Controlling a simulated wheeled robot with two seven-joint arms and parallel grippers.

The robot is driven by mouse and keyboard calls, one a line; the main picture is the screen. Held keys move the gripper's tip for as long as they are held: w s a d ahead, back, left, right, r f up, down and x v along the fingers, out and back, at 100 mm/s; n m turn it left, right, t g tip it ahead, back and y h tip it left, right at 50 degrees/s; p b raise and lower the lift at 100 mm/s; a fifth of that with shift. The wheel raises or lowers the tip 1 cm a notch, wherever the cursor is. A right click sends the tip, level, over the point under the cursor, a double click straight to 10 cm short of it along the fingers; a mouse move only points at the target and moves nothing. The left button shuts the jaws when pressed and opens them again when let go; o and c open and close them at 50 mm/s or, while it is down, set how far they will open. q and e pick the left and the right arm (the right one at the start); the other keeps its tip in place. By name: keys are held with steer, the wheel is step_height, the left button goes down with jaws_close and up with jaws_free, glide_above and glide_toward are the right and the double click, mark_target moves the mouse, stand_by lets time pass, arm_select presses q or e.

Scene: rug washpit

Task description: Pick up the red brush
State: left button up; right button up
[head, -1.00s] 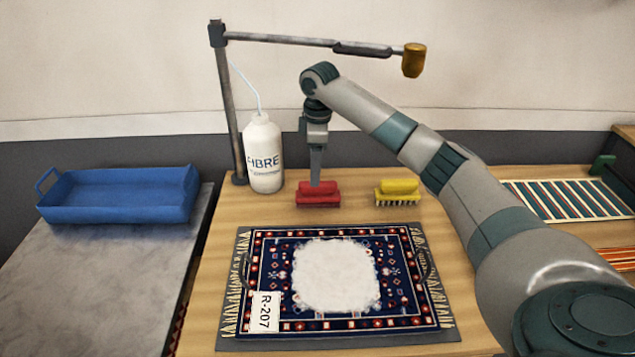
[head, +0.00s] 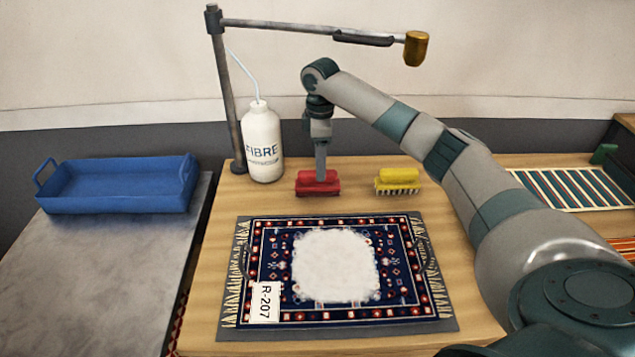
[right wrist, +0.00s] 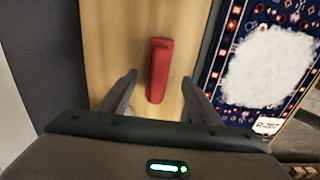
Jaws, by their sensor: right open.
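The red brush (head: 305,187) lies on the wooden table, bristles down, behind the patterned rug. My right gripper (head: 321,178) points down over it, and its finger overlaps the brush in the head view. In the right wrist view the red brush (right wrist: 158,70) sits between the two spread fingers of the right gripper (right wrist: 160,80), with gaps on both sides. The right gripper is open and holds nothing. Whether its tips are level with the brush handle is hard to tell. My left gripper is not in view.
A yellow brush (head: 398,181) lies to the right of the red one. A white bottle (head: 263,145) marked FIBRE stands to its left, beside a post with an overhead arm (head: 290,28). The rug (head: 400,300) with white foam lies in front. A blue tray (head: 118,190) is at left.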

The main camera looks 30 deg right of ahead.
mark_target(318, 184)
steer(key=shift+f+p, duration=0.35)
steer(key=shift+f, duration=1.25)
steer(key=shift+w+a+f+p, duration=0.1)
steer(key=shift+f+p, duration=0.4)
steer(key=shift+f, duration=0.1)
steer(key=f, duration=0.1)
steer(key=f+p, duration=0.1)
steer(key=f, duration=0.1)
steer(key=shift+w+a, duration=0.1)
steer(key=shift+w, duration=0.1)
steer(key=shift+f, duration=0.5)
steer(key=c, duration=1.2)
